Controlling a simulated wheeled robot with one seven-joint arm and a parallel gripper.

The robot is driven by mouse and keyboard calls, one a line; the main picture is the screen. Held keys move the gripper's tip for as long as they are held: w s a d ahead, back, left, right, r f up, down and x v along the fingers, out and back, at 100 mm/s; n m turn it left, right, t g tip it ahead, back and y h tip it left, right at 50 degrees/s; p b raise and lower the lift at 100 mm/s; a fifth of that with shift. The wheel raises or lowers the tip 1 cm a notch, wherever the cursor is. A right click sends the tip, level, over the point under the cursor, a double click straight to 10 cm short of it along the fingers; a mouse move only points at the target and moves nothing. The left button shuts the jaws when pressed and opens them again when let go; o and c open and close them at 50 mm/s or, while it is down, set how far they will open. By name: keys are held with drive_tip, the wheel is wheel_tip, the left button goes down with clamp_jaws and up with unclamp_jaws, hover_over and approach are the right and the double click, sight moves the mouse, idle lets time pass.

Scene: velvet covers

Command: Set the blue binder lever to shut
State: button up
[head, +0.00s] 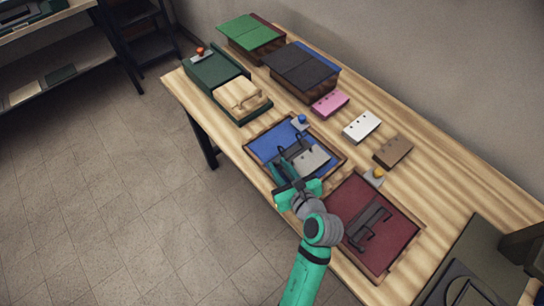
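The blue binder (265,140) lies open on the wooden table, with a blue inner face and a brown rim. A dark metal mechanism runs across it beside a pale grey sheet or plate (313,158). The lever's position is too small and too covered by my gripper to tell. A blue knob (302,120) on a small grey base stands at the binder's far corner. My gripper (281,168) is over the binder's near part, close to the dark mechanism. I cannot tell whether it touches it or whether its fingers are apart.
A dark red binder (400,222) lies open to the right, with a yellow knob (378,173) at its corner. Closed green (250,33) and black (300,66) boxes and pink, white and brown blocks line the back.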

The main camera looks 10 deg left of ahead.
sight(272, 158)
drive_tip(key=shift+x, duration=3.1)
drive_tip(key=shift+a, duration=0.1)
clamp_jaws()
